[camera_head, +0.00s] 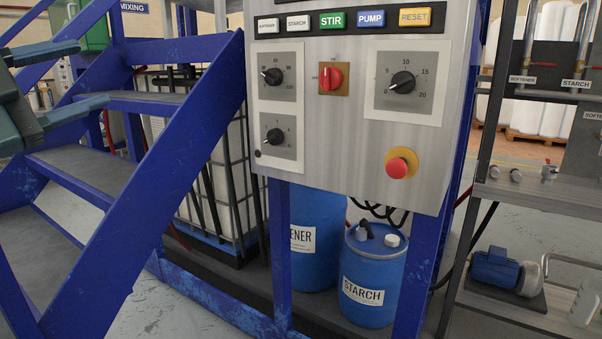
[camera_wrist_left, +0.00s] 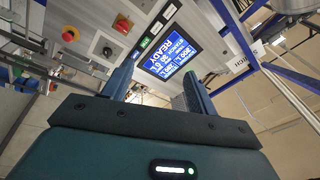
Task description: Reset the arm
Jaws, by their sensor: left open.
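My left gripper (camera_head: 94,75) is at the upper left of the head view, in front of the blue-railed stairs. Its two fingers are apart with nothing between them. In the left wrist view the open fingers (camera_wrist_left: 163,68) point toward the control panel (camera_wrist_left: 95,20), which appears turned and beyond them. In the head view the grey control panel (camera_head: 330,115) is to the right of the gripper, well apart from it. My right gripper is in neither view.
Blue stairs (camera_head: 170,165) stand close at the left. The panel has a red emergency button (camera_head: 397,168), dials and a row of coloured buttons. A starch barrel (camera_head: 373,275) stands below. A shelf rack (camera_head: 545,195) is at the right. A lit screen (camera_wrist_left: 172,38) reads READY.

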